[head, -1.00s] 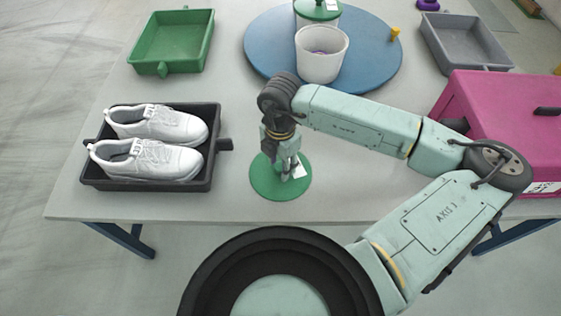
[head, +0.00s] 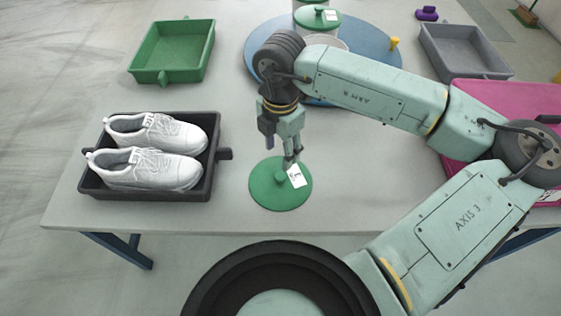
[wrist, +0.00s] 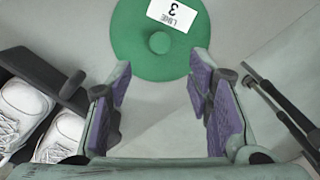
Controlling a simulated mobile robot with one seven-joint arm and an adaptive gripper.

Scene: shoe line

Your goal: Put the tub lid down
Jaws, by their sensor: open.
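The green tub lid (head: 268,192) lies flat on the grey table, with its knob up and a white label on it. In the wrist view the lid (wrist: 135,42) shows whole knob and label, reading "LINE 3", ahead of the fingers. My gripper (head: 290,165) is above the lid in the head view, apart from it. In the wrist view my gripper (wrist: 165,95) is open, with purple pads apart and nothing between them. The open white tub (head: 326,42) stands on the blue turntable, mostly hidden behind my arm.
A black tray (head: 150,193) with two white shoes stands left of the lid. A green tray (head: 140,75) and a grey tray (head: 440,65) stand at the back. Another lidded tub (head: 318,20) is on the blue turntable (head: 375,45). A pink box (head: 495,97) is at right.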

